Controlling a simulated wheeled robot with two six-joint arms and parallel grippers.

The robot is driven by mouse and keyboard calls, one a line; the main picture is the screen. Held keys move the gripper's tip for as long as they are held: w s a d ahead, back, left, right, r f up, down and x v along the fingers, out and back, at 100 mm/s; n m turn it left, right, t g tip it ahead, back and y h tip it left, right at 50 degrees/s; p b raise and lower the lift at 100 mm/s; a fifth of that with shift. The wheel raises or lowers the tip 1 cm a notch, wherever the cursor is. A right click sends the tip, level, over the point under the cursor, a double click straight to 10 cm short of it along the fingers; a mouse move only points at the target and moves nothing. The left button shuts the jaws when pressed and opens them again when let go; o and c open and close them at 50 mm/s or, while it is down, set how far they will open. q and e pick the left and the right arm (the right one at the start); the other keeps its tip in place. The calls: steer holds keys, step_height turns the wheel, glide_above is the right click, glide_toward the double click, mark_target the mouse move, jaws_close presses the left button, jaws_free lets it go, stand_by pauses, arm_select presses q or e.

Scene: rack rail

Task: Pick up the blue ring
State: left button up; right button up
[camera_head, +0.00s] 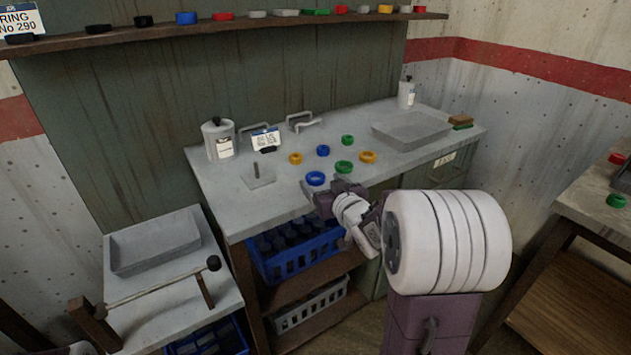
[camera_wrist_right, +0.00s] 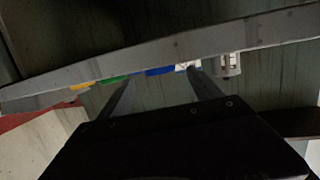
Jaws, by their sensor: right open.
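A larger blue ring (camera_head: 316,178) lies flat near the front edge of the grey worktop. A smaller blue ring (camera_head: 323,151) lies farther back. My right gripper (camera_head: 322,197) is at the worktop's front edge, just in front of the larger blue ring, which stays clear of it. In the right wrist view the right gripper (camera_wrist_right: 160,78) has its two fingers apart with nothing held. A blue ring (camera_wrist_right: 160,71) shows edge-on beyond and between the fingertips, partly cut off by the worktop edge. My left gripper is not in view.
Green rings (camera_head: 344,167) and yellow rings (camera_head: 368,157) lie close by on the worktop. A post on a plate (camera_head: 258,179), a label stand (camera_head: 266,140) and a grey tray (camera_head: 411,129) also stand there. A shelf (camera_head: 240,23) of parts runs above. A blue crate (camera_head: 303,262) sits below.

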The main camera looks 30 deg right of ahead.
mark_target(313, 174)
steer(key=x, duration=0.3)
steer(key=shift+f, duration=0.15)
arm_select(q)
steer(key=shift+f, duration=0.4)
arm_select(e)
steer(key=shift+c, duration=0.2)
